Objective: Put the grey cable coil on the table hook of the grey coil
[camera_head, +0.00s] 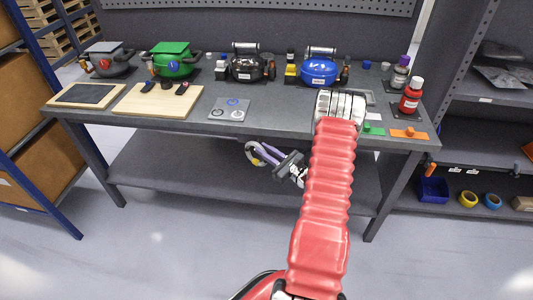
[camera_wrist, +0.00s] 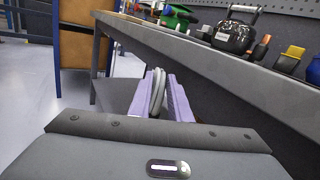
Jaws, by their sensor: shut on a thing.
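My gripper (camera_head: 260,151) is in front of the table's front edge, below the tabletop, with its lavender fingers pointing left in the head view. In the wrist view my gripper (camera_wrist: 160,92) is shut on the grey cable coil (camera_wrist: 156,90), which stands upright between the fingers. In the head view the coil (camera_head: 250,152) shows as a pale ring at the fingertips, partly covered by them. I cannot make out the table hook of the grey coil in either view.
The grey table (camera_head: 275,115) bears a ring-marked plate (camera_head: 230,109), wooden boards (camera_head: 135,103), a green compressor (camera_head: 173,62), a black one (camera_head: 248,68) and a blue one (camera_head: 319,71). A red bottle (camera_head: 411,97) stands at the right. A lower shelf (camera_head: 180,165) lies under the tabletop.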

